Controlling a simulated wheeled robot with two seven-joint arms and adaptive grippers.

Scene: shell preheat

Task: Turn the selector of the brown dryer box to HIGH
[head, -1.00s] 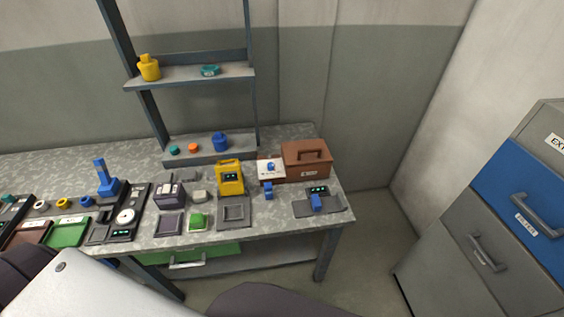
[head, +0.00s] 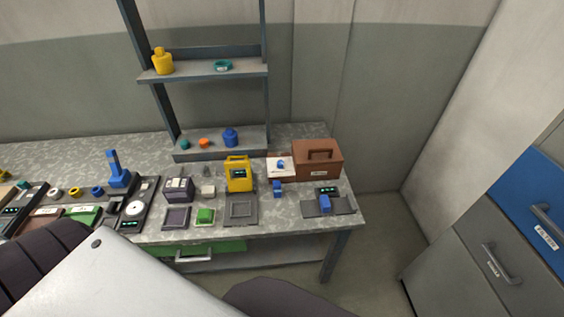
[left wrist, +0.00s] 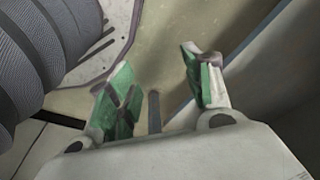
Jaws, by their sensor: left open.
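The brown dryer box (head: 328,160) stands at the right end of the workbench in the head view, with a handle on top. A white panel (head: 275,172) with a small blue knob (head: 281,164) adjoins its left side. The knob's setting is too small to read. My left gripper (left wrist: 160,88) shows in the left wrist view, its green-padded fingers apart and nothing between them. It is away from the box, with floor and a wall or cabinet edge behind it. Neither gripper shows in the head view.
The bench (head: 275,228) holds a yellow device (head: 239,175), several small trays and blue parts. A blue item on a grey plate (head: 343,206) lies in front of the box. Shelves (head: 205,75) rise behind. Drawer cabinets (head: 470,240) stand at the right, with open floor between.

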